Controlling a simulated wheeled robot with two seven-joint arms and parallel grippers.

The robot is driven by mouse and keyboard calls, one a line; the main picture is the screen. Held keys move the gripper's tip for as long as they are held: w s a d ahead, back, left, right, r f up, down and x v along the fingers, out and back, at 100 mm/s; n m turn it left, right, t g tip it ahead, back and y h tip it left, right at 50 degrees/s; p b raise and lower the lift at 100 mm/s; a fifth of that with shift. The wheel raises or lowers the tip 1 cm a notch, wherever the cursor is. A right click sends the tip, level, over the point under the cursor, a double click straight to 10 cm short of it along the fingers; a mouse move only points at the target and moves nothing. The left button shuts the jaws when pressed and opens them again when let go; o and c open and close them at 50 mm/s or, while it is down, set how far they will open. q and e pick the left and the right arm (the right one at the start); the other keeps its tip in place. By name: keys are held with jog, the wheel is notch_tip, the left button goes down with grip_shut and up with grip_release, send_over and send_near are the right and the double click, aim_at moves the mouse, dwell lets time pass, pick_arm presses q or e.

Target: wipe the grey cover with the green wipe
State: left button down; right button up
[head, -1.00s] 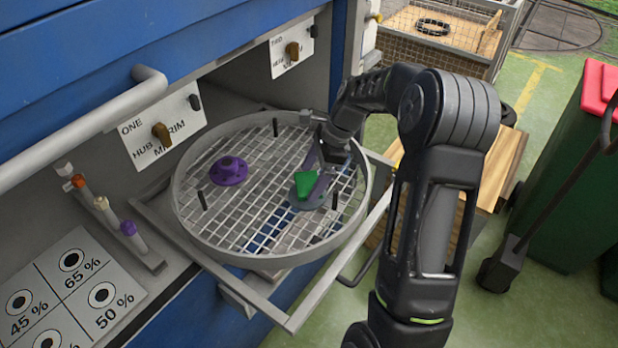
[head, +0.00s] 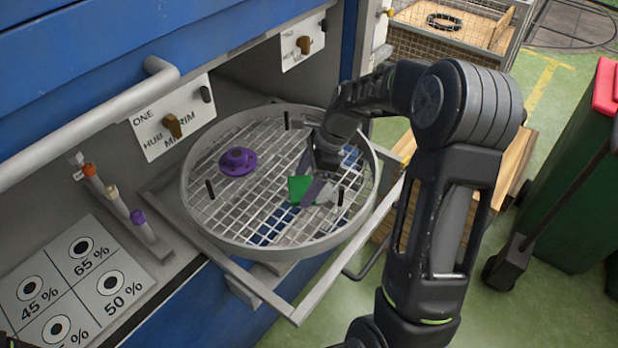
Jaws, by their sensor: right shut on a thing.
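The round grey turntable tray (head: 222,236) with a wire grid stands out of the blue machine on a rail frame. The grey cover (head: 326,194) lies on the right half of the grid, largely hidden behind my right gripper and the wipe. My right gripper (head: 306,190) reaches down over it and is shut on the green wipe (head: 298,188). The wipe sits low at the cover's left side; I cannot tell whether it touches the cover.
A purple hub-shaped part (head: 237,161) sits on the grid's left side. Short black posts (head: 210,189) stand up inside the rim. A green bin (head: 575,190) stands at the right.

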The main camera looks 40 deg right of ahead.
pick_arm(q)
jog(key=shift+s+f, duration=0.1)
pick_arm(e)
jog(key=shift+s+f, duration=0.1)
jog(key=shift+f, duration=0.05)
notch_tip(320, 180, up, 6)
jog(key=p, duration=0.5)
pick_arm(q)
jog(key=shift+s+d+p+v, duration=0.1)
jog(key=shift+d+p+v, duration=0.05)
jog(key=shift+v, duration=0.7)
jog(key=shift+s+d+p+v, duration=0.1)
jog(key=shift+d+p+v, duration=0.1)
jog(key=shift+v, duration=0.7)
jog(key=shift+s+d+p+v, duration=0.1)
jog(key=shift+d+p+v, duration=0.05)
jog(key=shift+v, duration=0.7)
pick_arm(e)
jog(key=shift+r, duration=1.1)
